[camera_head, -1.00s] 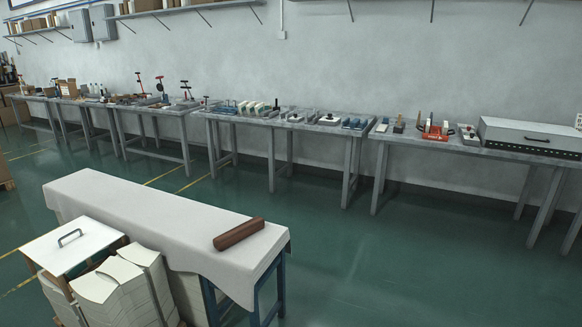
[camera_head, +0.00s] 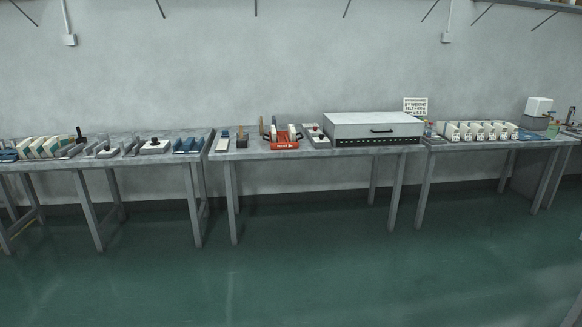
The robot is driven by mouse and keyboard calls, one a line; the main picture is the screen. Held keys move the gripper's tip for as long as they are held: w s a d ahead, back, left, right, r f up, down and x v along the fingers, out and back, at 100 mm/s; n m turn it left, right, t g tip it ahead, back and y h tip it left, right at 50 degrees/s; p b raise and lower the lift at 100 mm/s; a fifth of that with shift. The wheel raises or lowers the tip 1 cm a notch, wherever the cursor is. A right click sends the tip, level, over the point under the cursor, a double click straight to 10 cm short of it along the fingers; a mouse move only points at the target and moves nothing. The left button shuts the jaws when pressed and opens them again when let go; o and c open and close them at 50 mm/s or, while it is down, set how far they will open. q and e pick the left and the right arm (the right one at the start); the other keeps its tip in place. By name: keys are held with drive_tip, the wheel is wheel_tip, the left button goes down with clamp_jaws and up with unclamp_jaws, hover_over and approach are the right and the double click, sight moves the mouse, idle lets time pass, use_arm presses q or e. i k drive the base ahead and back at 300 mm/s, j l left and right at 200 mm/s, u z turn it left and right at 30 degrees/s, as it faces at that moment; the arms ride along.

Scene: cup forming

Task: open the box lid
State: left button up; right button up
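A wide, flat box with a pale grey lid and a dark lower front (camera_head: 370,128) stands on the middle workbench against the wall. Its lid (camera_head: 350,119) is down, and a dark handle sits on the lid's front face. The dark lower front carries a row of small light dots. Neither of my grippers shows in the head view.
The middle workbench (camera_head: 280,154) also holds a red tool block (camera_head: 285,143) and small tools left of the box. A sign (camera_head: 415,106) stands behind its right end. Benches with several items stand on both sides. The green floor (camera_head: 320,260) in front is clear.

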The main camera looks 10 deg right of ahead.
sight(356, 127)
drive_tip(key=i+z, duration=0.2)
drive_tip(key=i, duration=0.3)
drive_tip(key=i+z, duration=0.15)
drive_tip(key=i, duration=0.3)
drive_tip(key=i+z, duration=0.2)
drive_tip(key=i, duration=0.3)
drive_tip(key=i+j+z, duration=0.15)
drive_tip(key=i, duration=0.3)
drive_tip(key=i+j+z, duration=0.2)
drive_tip(key=i, duration=0.3)
drive_tip(key=i+l+z, duration=0.15)
drive_tip(key=i+z, duration=0.15)
drive_tip(key=i, duration=0.35)
drive_tip(key=i+z, duration=0.35)
drive_tip(key=i, duration=0.35)
